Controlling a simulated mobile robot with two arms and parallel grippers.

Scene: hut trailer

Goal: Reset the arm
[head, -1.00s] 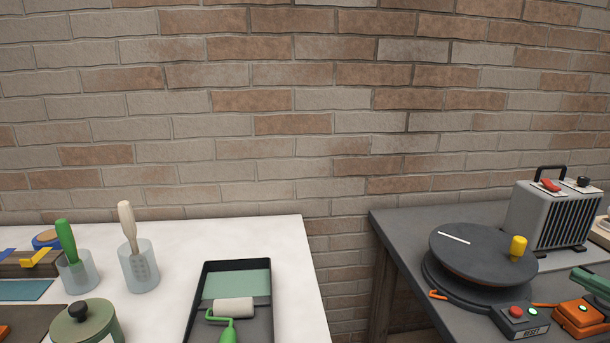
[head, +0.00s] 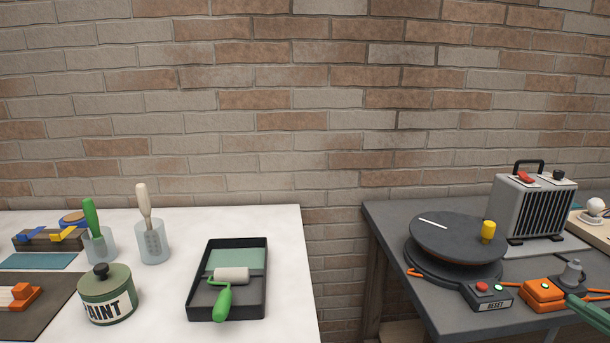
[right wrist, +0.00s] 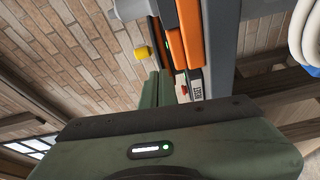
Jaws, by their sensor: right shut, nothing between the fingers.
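My right gripper (head: 578,300) shows as a green tip at the lower right edge of the head view, in front of the dark table's right part. In the right wrist view its green fingers (right wrist: 158,88) are together with nothing between them. Most of the right arm is out of the head view. My left gripper and arm are not in view. A dark box with a red button and a RESET label (head: 487,296) sits on the dark table, left of the gripper tip. The red button also shows in the right wrist view (right wrist: 184,91), beyond the fingers.
The dark table (head: 390,235) also holds a turntable with a yellow knob (head: 457,238), an orange box (head: 542,295), a grey knobbed object (head: 572,274) and a grey heater-like unit (head: 533,205). A white table (head: 285,270) holds a paint tray (head: 228,300), paint pot (head: 108,297) and cups. A gap separates the tables.

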